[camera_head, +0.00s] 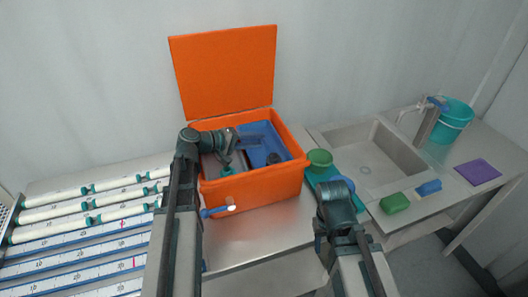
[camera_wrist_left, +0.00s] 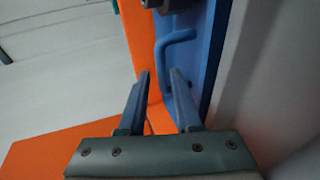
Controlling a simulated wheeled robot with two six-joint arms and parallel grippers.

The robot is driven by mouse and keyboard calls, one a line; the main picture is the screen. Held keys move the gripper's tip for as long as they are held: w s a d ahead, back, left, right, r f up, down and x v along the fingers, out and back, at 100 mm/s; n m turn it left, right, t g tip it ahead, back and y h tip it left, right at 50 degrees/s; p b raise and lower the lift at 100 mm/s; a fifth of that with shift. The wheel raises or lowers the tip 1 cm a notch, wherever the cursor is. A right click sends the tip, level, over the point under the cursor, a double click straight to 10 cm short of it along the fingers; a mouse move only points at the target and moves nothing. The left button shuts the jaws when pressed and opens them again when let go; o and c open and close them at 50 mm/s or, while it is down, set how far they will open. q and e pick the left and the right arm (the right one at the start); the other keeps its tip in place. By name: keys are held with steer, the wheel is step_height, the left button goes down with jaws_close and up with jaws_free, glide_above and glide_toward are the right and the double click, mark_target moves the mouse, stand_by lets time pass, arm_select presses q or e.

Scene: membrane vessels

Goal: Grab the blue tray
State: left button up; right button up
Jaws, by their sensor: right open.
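The blue tray (camera_head: 262,140) lies inside the open orange box (camera_head: 255,187). In the left wrist view the tray's blue wall (camera_wrist_left: 203,60) and its bent blue handle (camera_wrist_left: 178,36) show beside the orange box wall (camera_wrist_left: 137,40). My left gripper (camera_head: 230,160) reaches into the box at the tray's left side. Its fingers (camera_wrist_left: 160,82) are apart, with the handle's lower part seen in the gap; I cannot tell how deep it sits between them. My right gripper (camera_head: 340,188) is over the counter, right of the box; its fingertips are largely hidden by my wrist.
The box lid (camera_head: 225,70) stands upright behind. Further right are a sink (camera_head: 368,165), a green sponge (camera_head: 395,203), a blue sponge (camera_head: 429,188) and a teal bucket (camera_head: 455,120). White tubes (camera_head: 115,198) lie left.

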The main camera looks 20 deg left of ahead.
mark_target(264, 140)
arm_select(q)
steer(key=b+x, duration=0.1)
steer(key=x, duration=0.2)
steer(key=shift+w+d+f, duration=0.2)
steer(key=shift+w+f, duration=0.05)
jaws_close()
steer(key=shift+s, duration=0.1)
stand_by(1.0)
